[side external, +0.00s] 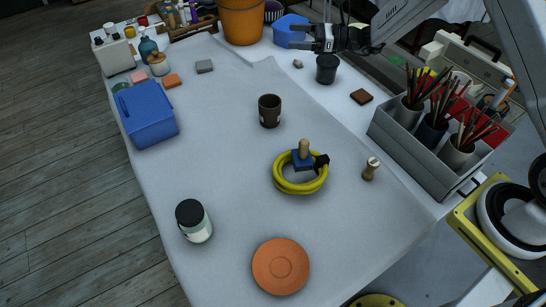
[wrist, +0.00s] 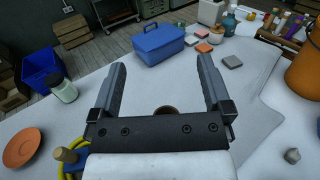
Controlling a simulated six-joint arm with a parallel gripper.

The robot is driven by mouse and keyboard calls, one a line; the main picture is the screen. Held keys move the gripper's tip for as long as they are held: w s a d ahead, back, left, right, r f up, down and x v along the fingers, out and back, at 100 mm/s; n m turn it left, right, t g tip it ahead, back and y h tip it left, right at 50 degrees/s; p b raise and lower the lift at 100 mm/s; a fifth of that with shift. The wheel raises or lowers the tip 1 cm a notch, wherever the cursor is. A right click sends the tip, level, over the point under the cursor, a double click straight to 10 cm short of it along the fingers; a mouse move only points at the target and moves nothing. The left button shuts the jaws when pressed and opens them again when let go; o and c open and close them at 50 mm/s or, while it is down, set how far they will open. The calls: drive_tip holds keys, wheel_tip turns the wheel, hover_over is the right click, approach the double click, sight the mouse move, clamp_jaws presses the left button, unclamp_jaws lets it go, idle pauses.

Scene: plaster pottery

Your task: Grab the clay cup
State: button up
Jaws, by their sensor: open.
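The clay cup (side external: 270,111) is dark brown and stands upright on the cloth-covered table, near the middle of the side external view. In the wrist view only part of the cup's rim (wrist: 166,109) shows; my gripper's body hides the rest. My gripper (side external: 291,37) is open and empty at the top of the side external view, beyond the cup and apart from it. In the wrist view its two fingers (wrist: 162,66) are spread wide with nothing between them.
A yellow coil (side external: 297,187) with a wooden-handled tool lies near the cup. A blue box (side external: 147,114), a jar (side external: 195,222), an orange plate (side external: 281,266), a black cup (side external: 327,68) and an orange bucket (side external: 243,20) stand around. The cloth immediately around the cup is clear.

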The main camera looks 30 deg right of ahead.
approach(267, 109)
drive_tip(key=w+f, duration=0.1)
drive_tip(key=w, duration=0.1)
drive_tip(key=w+f, duration=0.2)
drive_tip(key=shift+w, duration=0.1)
drive_tip(key=shift+a, duration=0.1)
drive_tip(key=shift+x, duration=1.2)
drive_tip(key=shift+w, duration=0.1)
drive_tip(key=shift+x, duration=2.55)
